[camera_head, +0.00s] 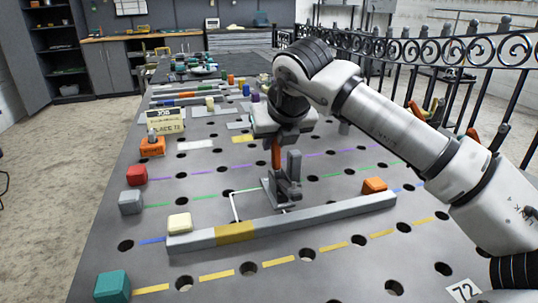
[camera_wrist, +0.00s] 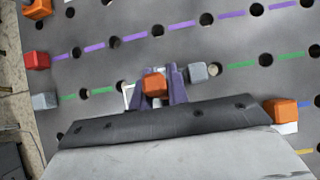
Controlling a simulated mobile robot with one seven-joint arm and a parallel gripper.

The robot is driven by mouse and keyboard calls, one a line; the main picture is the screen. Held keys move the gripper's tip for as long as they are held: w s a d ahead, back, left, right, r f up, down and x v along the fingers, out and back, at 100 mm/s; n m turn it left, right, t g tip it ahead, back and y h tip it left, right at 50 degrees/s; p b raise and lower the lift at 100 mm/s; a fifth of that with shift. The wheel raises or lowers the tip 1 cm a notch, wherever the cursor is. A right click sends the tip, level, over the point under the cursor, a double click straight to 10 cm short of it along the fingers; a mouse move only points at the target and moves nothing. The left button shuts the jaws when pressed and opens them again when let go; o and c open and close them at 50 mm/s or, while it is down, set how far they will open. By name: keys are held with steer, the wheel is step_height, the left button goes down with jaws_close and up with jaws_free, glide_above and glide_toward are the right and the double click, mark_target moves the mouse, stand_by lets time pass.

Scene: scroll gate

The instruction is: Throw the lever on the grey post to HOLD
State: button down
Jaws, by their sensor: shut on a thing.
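The grey post (camera_head: 294,164) stands upright on the table at the middle, beside a low grey bracket; its top shows as a small grey block in the wrist view (camera_wrist: 198,71). The lever's orange handle (camera_head: 276,153) is just left of the post, close to vertical. My gripper (camera_wrist: 161,84) points down from above and is shut on this handle, whose orange end (camera_wrist: 154,82) shows between the fingers. The lever's lower part and pivot are mostly hidden. I cannot read a HOLD mark.
A long grey bar (camera_head: 320,216) with a yellow band lies in front of the post. An orange block (camera_head: 374,185) and a cream block (camera_head: 180,222) are at its ends. Red (camera_head: 137,175), grey (camera_head: 131,202) and teal (camera_head: 113,287) blocks line the left edge. A black scroll railing (camera_head: 440,52) runs behind.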

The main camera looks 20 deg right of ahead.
steer(key=s+t+b, duration=0.1)
steer(key=b, duration=0.2)
steer(key=shift+f, duration=0.15)
steer(key=shift+s+r+t+b, duration=0.2)
steer(key=shift+t+b, duration=0.3)
steer(key=shift+b, duration=0.05)
steer(key=shift+r, duration=0.15)
steer(key=c, duration=1.4)
jaws_free()
steer(key=shift+o, duration=0.2)
steer(key=v, duration=1.4)
steer(key=shift+p, duration=0.4)
